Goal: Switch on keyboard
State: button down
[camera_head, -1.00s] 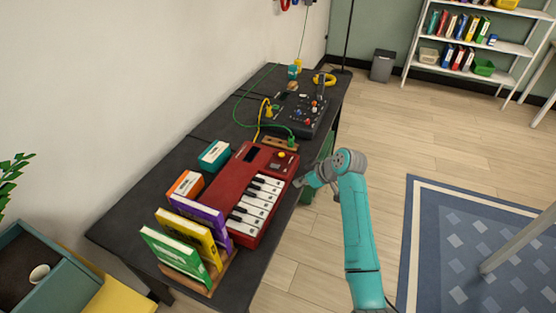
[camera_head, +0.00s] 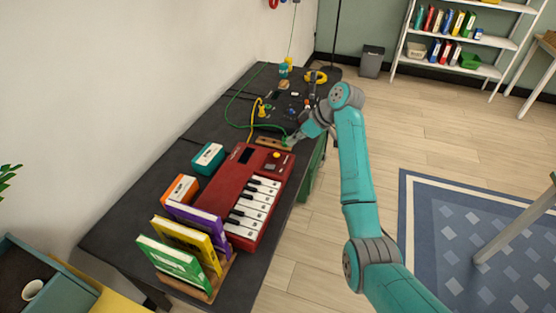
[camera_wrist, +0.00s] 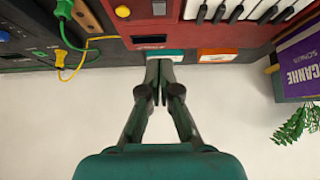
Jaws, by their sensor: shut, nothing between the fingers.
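The red keyboard (camera_head: 240,187) lies on the dark table, with white and black keys (camera_head: 253,207), a small dark display (camera_head: 246,156) and a yellow knob (camera_head: 276,155) at its far end. In the wrist view the keyboard (camera_wrist: 192,34) shows along the top, with its display (camera_wrist: 150,39) above my fingertips. My gripper (camera_head: 289,143) is at the keyboard's far right corner, near the green cable plug. In the wrist view my gripper (camera_wrist: 162,66) has its fingers together and holds nothing. I cannot tell whether it touches anything.
Beyond the keyboard stands a dark mixer (camera_head: 290,106) with green and yellow cables. A teal box (camera_head: 208,158), an orange box (camera_head: 180,190) and upright books (camera_head: 185,240) stand at the keyboard's left and near side. The floor right of the table (camera_head: 330,215) is clear.

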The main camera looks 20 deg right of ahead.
send_over(273, 167)
jog(key=f, duration=0.8)
jog(key=shift+s+d+f, duration=0.1)
jog(key=shift+s+d, duration=0.1)
jog(key=shift+d, duration=0.1)
jog(key=shift+s+d+f, duration=0.1)
jog(key=shift+d+f, duration=0.05)
jog(key=shift+f, duration=0.45)
jog(key=shift+d+f, duration=0.1)
jog(key=shift+f, duration=1.15)
jog(key=shift+s+d+f, duration=0.15)
jog(key=shift+f, duration=0.3)
jog(key=shift+r, duration=0.15)
jog(key=shift+r, duration=0.7)
